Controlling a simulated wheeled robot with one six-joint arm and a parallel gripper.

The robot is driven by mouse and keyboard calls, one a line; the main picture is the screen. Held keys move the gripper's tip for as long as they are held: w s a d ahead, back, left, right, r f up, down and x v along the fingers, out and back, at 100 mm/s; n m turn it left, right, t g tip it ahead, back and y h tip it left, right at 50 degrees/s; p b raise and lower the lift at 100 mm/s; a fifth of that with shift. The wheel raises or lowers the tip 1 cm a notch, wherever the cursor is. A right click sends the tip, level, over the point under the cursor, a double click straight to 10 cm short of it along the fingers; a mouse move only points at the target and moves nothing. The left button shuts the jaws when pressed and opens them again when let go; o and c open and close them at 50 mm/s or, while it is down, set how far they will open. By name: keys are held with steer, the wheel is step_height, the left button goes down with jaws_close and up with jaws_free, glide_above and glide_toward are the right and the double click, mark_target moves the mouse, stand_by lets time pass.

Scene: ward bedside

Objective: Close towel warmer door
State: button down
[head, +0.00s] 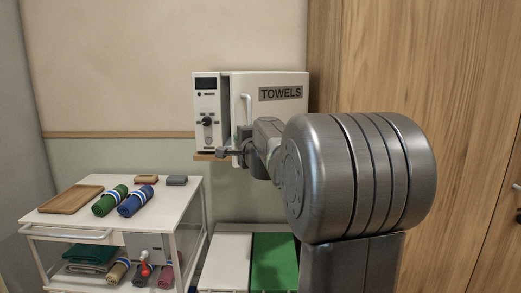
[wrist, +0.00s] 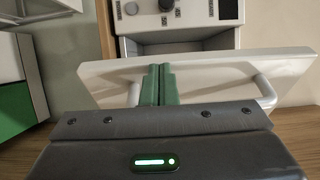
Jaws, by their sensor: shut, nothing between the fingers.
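The towel warmer (head: 206,133) is a white box with a control panel, on a wall shelf. Its white door (head: 285,118), labelled TOWELS, stands partly open; a gap shows beside the panel in the head view. In the wrist view, the door (wrist: 220,68) stands out from the dim opening (wrist: 180,45). The door has a white bar handle (head: 246,108); its ends show in the wrist view, and my gripper's body hides the middle. My gripper (head: 222,152) is low by the door's handle side. Its green fingers (wrist: 159,70) are together and empty, over the door's face; contact is unclear.
A white cart (head: 165,205) at left holds a wooden tray (head: 72,199), rolled green (head: 109,201) and blue (head: 135,202) towels, and small blocks. A white bin (head: 226,262) and a green bin (head: 275,262) stand below the warmer. A wooden door (head: 460,110) is at right.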

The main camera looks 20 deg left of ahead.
steer(key=shift+w+a+m+t+h+p, duration=0.6)
steer(key=shift+w+a+p, duration=0.6)
steer(key=shift+w+a, duration=0.7)
steer(key=shift+w+a+m+t+h+p, duration=0.35)
steer(key=shift+w+a+h+p, duration=0.3)
steer(key=shift+w+a+p, duration=0.95)
steer(key=shift+w+a+m+t+h+p, duration=0.35)
steer(key=shift+w+a+m+h+p, duration=0.4)
steer(key=shift+w+a, duration=1.4)
steer(key=shift+s+a, duration=0.35)
steer(key=shift+a, duration=0.05)
